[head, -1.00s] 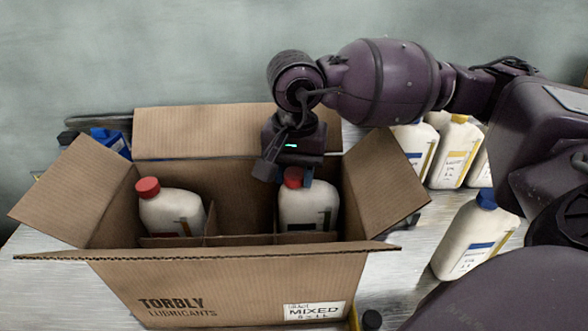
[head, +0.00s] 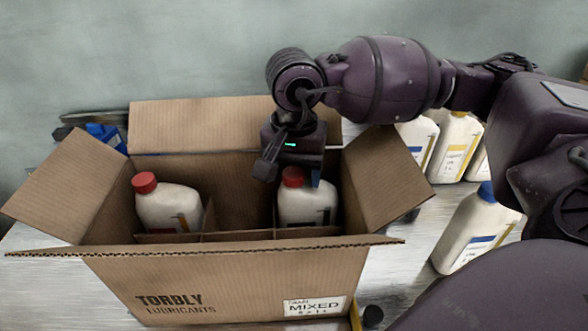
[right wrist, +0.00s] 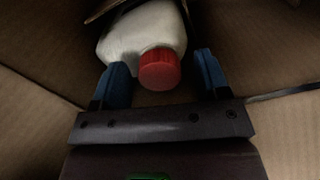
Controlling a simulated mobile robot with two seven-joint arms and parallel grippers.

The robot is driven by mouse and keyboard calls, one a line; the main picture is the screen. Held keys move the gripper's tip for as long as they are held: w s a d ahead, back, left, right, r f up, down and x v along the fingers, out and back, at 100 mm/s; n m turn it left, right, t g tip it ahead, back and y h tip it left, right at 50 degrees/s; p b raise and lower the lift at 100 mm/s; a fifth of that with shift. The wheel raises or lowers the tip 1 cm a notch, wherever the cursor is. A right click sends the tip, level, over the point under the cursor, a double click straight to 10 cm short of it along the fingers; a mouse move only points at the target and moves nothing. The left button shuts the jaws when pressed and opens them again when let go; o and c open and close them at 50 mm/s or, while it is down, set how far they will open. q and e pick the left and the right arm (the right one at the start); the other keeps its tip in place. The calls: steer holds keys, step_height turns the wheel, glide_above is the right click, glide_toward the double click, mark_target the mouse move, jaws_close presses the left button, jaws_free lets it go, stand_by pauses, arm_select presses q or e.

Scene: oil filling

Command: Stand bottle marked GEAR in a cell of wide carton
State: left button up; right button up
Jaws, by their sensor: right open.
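The wide carton (head: 235,285) stands open on the table, with flaps spread and dividers inside. My right gripper (head: 291,174) is open above the right bottle. In the right wrist view its blue fingers stand on either side of the red cap (right wrist: 159,69), with gaps. No bottle's marking is legible as GEAR; the lower labels are hidden by the carton. My left gripper is not in view.
A blue-capped bottle (head: 470,235) stands on the table right of the carton. Several more white bottles (head: 455,148) stand behind it, partly covered by my right arm. A blue and dark object (head: 105,135) lies behind the carton's left flap.

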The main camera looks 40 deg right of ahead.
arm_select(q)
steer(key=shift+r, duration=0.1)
arm_select(e)
step_height(320, 180, up, 3)
steer(key=shift+r, duration=0.2)
step_height(320, 180, up, 6)
steer(key=shift+f+p, duration=0.15)
steer(key=shift+p, duration=0.3)
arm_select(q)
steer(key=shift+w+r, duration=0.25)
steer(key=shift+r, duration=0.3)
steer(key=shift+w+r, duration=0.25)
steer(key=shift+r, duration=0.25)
arm_select(e)
steer(key=shift+r, duration=0.85)
